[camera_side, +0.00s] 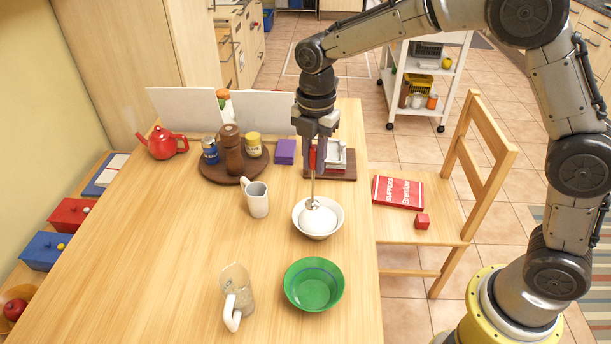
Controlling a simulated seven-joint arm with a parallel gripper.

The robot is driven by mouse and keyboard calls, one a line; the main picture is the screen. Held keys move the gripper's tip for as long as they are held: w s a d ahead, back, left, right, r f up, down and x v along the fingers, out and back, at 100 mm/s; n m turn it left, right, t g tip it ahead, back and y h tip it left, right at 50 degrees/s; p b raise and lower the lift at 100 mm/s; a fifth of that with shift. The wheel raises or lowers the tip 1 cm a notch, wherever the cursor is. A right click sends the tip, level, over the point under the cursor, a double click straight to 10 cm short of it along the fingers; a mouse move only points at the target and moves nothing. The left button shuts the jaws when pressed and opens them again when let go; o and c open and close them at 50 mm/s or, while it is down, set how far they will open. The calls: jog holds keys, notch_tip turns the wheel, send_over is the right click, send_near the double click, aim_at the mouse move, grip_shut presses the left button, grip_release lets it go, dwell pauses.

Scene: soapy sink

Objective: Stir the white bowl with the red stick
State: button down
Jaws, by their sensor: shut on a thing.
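The white bowl (300,207) stands on the wooden table near its right edge, with white contents inside. My gripper (315,165) is above the bowl, pointing down. It is shut on the stick (313,188), which has a red handle between the fingers and a thin metallic shaft. The shaft hangs roughly upright and its lower end is at the white contents of the bowl. I cannot tell how deep the tip sits.
A white mug (257,199) is left of the white bowl. Behind are a round tray (209,172) with containers, a purple box (285,151) and a red teapot (163,142). The table's left front is clear.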

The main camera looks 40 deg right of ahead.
aim_at(312, 204)
notch_tip(312, 204, down, 10)
jog(key=d, duration=0.2)
jog(key=shift+w+d+f+m, duration=0.15)
jog(key=shift+w+d+m, duration=0.05)
jog(key=shift+w+m, duration=0.2)
dwell(0.5)
jog(key=shift+s, duration=0.1)
dwell(0.4)
